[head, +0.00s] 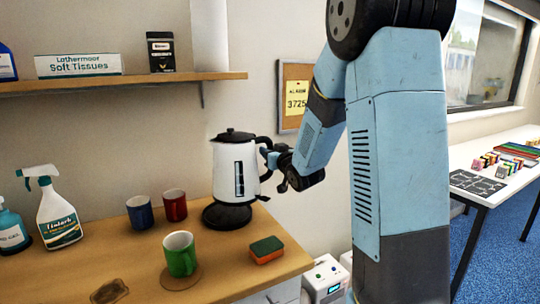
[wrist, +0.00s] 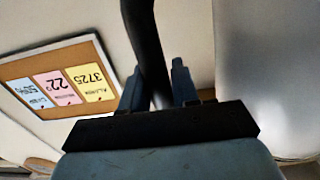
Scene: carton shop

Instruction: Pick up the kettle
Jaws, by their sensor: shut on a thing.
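The kettle (head: 228,172) is white with a black lid, a black handle and a dark level window. It is upright above its round black base (head: 227,217) on the wooden counter. My gripper (head: 270,157) is at the kettle's right side, shut on the handle. In the wrist view the black handle (wrist: 147,45) runs between the two fingers of my gripper (wrist: 157,88), and the pale kettle body fills the right side.
A green mug (head: 180,255), a blue mug (head: 139,212), a red mug (head: 174,205) and a sponge (head: 266,249) stand near the kettle on the counter (head: 225,275). A spray bottle (head: 57,212) is at left. A shelf (head: 120,82) runs above, ending near the kettle.

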